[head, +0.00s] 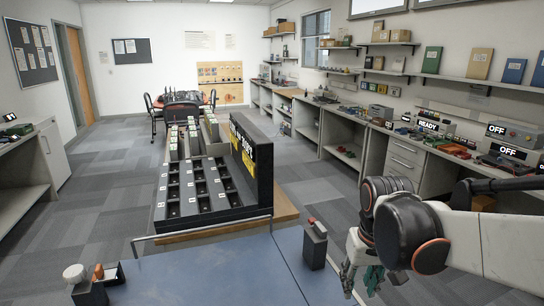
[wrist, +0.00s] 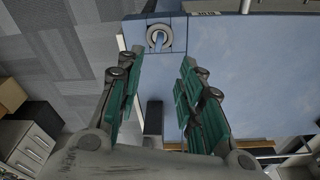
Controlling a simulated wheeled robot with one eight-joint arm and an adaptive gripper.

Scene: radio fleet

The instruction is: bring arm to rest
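My arm (head: 410,228) is bent at the right of the head view, with its white and dark links in the near right corner. My gripper (head: 360,276) hangs low at the arm's near end, partly hidden by the wrist. In the wrist view my gripper (wrist: 162,62) shows two fingers with green pads, spread apart. Nothing is held between them. A blue flat surface (wrist: 260,75) lies beyond the fingers, with a pale ring-shaped part (wrist: 160,38) at its edge.
A black rack (head: 205,203) with several slots stands ahead on a wooden top. A long bench (head: 400,150) with radios and lit displays runs along the right wall. A grey cabinet (head: 52,155) stands at left. Carpeted floor (head: 115,180) is clear left of the rack.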

